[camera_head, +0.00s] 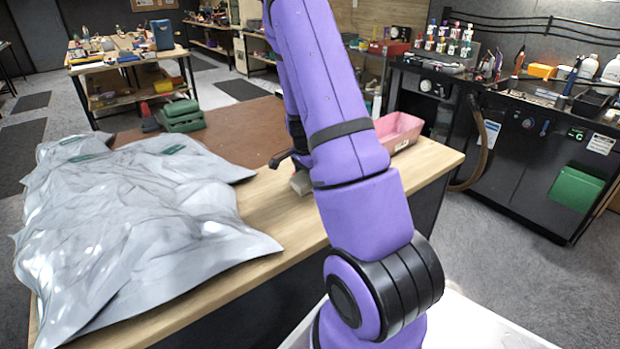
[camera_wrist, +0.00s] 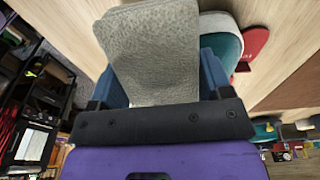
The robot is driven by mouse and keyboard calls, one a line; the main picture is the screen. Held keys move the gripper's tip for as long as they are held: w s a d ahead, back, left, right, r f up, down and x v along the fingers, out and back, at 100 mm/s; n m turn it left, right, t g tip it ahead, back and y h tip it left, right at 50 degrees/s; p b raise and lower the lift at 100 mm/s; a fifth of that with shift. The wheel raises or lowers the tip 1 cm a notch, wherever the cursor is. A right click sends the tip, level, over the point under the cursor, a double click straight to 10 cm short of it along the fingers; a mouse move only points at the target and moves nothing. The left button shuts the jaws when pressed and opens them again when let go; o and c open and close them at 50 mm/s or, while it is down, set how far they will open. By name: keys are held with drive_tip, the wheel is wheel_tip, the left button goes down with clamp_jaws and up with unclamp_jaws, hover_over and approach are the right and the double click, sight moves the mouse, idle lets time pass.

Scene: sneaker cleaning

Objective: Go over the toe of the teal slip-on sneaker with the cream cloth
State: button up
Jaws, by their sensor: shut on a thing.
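In the wrist view, my gripper (camera_wrist: 162,82) is shut on the cream cloth (camera_wrist: 155,45), which looks greyish and textured and spans between the two blue fingers. The teal sneaker (camera_wrist: 227,48) shows partly just right of the cloth, with a pale part at its upper end. The cloth and the right finger cover the rest of it, and I cannot tell whether the cloth touches it. In the head view my purple arm hides the sneaker and most of the gripper. A small pale piece (camera_head: 300,183) shows beside the arm at the wooden tabletop; I cannot tell if it is the cloth.
A red object (camera_wrist: 256,42) lies right of the sneaker. A crumpled silver-grey sheet (camera_head: 130,230) covers the left of the table. Green items (camera_head: 180,116) stand at its back edge. A pink tray (camera_head: 402,130) stands right of my arm. The brown mat (camera_head: 240,130) has bare room.

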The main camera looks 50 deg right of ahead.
drive_tip(key=shift+w+a+r, duration=0.1)
drive_tip(key=shift+a+r, duration=0.1)
drive_tip(key=shift+r, duration=0.6)
drive_tip(key=shift+w+a+r, duration=0.1)
drive_tip(key=shift+a+r, duration=0.15)
drive_tip(key=shift+r, duration=0.55)
drive_tip(key=shift+a+r, duration=0.2)
drive_tip(key=shift+r, duration=0.6)
drive_tip(key=shift+w+a+r, duration=0.1)
drive_tip(key=shift+a+r, duration=0.1)
drive_tip(key=shift+r, duration=0.55)
drive_tip(key=shift+a+r, duration=0.2)
drive_tip(key=shift+r, duration=0.5)
drive_tip(key=w+a+r+n+t, duration=0.1)
drive_tip(key=w+a+n, duration=0.7)
drive_tip(key=a, duration=0.6)
drive_tip(key=w+a+r+n+t, duration=0.1)
drive_tip(key=w+a+r+n, duration=0.1)
drive_tip(key=w+a+n, duration=0.7)
drive_tip(key=w+a, duration=0.4)
drive_tip(key=a, duration=0.2)
drive_tip(key=shift+w+y, duration=0.2)
drive_tip(key=shift+y, duration=0.1)
drive_tip(key=shift+a, duration=0.1)
